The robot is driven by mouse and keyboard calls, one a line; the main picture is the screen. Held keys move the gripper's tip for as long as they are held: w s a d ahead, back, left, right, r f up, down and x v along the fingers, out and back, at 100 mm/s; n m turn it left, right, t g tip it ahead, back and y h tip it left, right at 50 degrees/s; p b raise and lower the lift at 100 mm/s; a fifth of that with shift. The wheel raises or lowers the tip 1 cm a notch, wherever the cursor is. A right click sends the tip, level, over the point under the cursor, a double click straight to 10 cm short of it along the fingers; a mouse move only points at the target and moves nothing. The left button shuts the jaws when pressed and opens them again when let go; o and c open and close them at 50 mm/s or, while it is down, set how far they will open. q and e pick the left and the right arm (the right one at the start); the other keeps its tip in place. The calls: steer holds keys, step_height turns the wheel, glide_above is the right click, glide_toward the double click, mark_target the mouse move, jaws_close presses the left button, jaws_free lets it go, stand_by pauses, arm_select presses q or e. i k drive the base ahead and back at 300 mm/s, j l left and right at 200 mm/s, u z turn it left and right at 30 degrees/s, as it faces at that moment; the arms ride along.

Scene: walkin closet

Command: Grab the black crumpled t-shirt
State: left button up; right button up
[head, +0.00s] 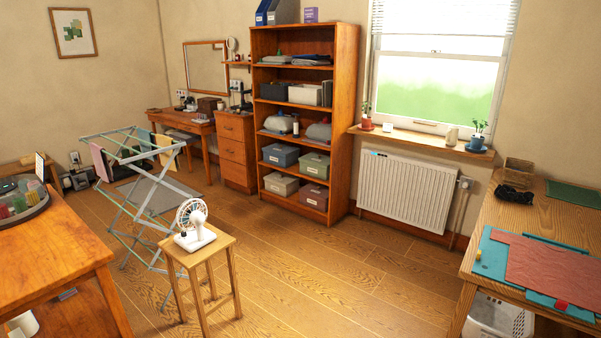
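A black crumpled item (515,195), which looks like the t-shirt, lies in a small heap on the wooden table (485,217) at the right. It is near the table's far left part, just in front of a brown basket (519,172). It is small in the view, so its folds are hard to make out. Neither of my grippers shows in the head view.
The same table holds a teal mat (491,259), a red cloth (555,272) and a green mat (573,194). A stool (205,250) with a white fan (194,226) and a drying rack (128,205) stand left of centre. Floor (340,285) before the radiator (408,190) is clear.

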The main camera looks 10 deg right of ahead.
mark_target(505, 193)
steer(key=i+z, duration=0.25)
steer(key=i, duration=0.35)
steer(key=i+z, duration=0.2)
steer(key=i, duration=0.4)
steer(key=i+j+z, duration=0.25)
steer(key=i, duration=0.35)
steer(key=i+z, duration=0.2)
steer(key=i, duration=0.45)
steer(key=i+j+z, duration=0.2)
steer(key=i, duration=0.4)
steer(key=i+j+z, duration=0.2)
steer(key=i, duration=0.45)
steer(key=l, duration=0.1)
